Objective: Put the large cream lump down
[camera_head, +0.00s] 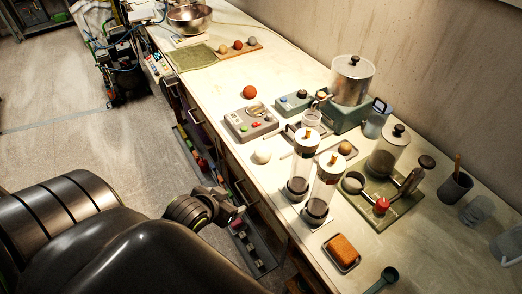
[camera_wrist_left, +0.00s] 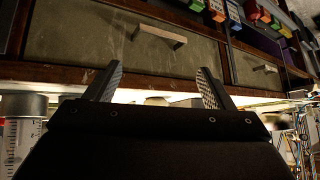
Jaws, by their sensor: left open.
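A pale cream lump (camera_head: 262,156) rests on the bench top (camera_head: 215,95) near its front edge, in front of the grey box with buttons. It touches no gripper. My left gripper (camera_head: 238,212) is beside the bench's front, to the lower left of the lump and apart from it. In the left wrist view its two fingers (camera_wrist_left: 158,75) are spread wide with nothing between them, facing a drawer front. I cannot make out the cream lump in the wrist view. My right gripper is not in view.
Two clear cylinders with white tops (camera_head: 326,187) stand right of the lump. A red-brown ball (camera_head: 249,92) lies behind the grey button box (camera_head: 250,122). An orange sponge (camera_head: 343,250) sits on a tray at the front. Drawers (camera_wrist_left: 125,45) line the bench front. Bench space left of the red-brown ball is clear.

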